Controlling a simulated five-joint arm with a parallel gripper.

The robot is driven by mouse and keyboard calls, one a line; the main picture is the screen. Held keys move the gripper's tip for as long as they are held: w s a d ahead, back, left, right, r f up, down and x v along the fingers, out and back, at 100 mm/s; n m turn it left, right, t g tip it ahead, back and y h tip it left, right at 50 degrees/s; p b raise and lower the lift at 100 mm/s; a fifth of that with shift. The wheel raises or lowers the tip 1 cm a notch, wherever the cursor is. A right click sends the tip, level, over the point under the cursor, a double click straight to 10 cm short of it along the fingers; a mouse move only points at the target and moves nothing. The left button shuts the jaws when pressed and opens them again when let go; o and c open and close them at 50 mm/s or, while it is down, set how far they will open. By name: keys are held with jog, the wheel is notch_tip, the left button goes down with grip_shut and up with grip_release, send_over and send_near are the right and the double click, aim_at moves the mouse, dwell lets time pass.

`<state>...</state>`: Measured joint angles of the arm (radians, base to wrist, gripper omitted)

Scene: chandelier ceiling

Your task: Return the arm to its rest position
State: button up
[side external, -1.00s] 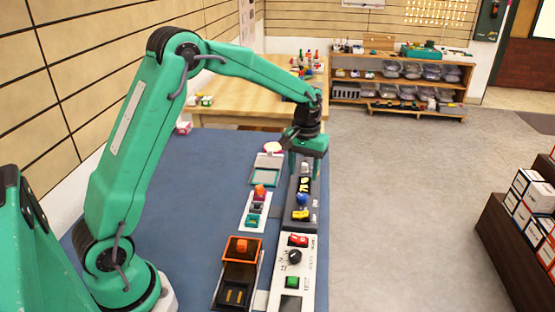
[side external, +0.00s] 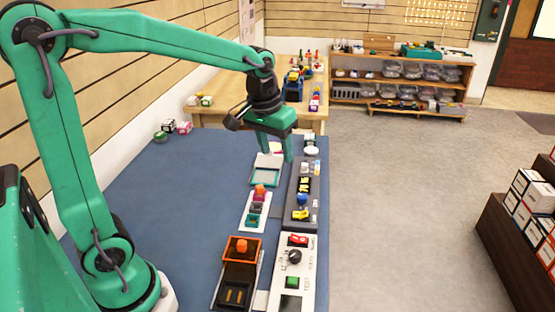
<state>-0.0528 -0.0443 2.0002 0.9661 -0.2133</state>
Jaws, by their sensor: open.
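My gripper (side external: 275,158) is at the end of my green arm, pointing down with its two fingers apart and nothing seen between them. It hangs above the far part of the blue table (side external: 170,210), by a white and teal frame (side external: 265,177). My arm's elbow is raised at the upper left, and the forearm reaches across to the right. Whether the fingertips touch anything below cannot be told.
A dark panel (side external: 290,213) with small coloured parts and a white panel (side external: 280,270) with a red switch, black knob and green button line the table's right edge. An orange-rimmed box (side external: 260,245) stands beside them. A wooden table (side external: 220,100) and shelf (side external: 345,90) stand behind.

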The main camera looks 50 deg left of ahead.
jog(key=s+d+r+m+t, duration=0.1)
jog(key=s+d+m+t, duration=0.1)
jog(key=s, duration=1.4)
jog(key=shift+r+m+t, duration=0.25)
jog(key=shift+m+t, duration=0.25)
dwell(0.7)
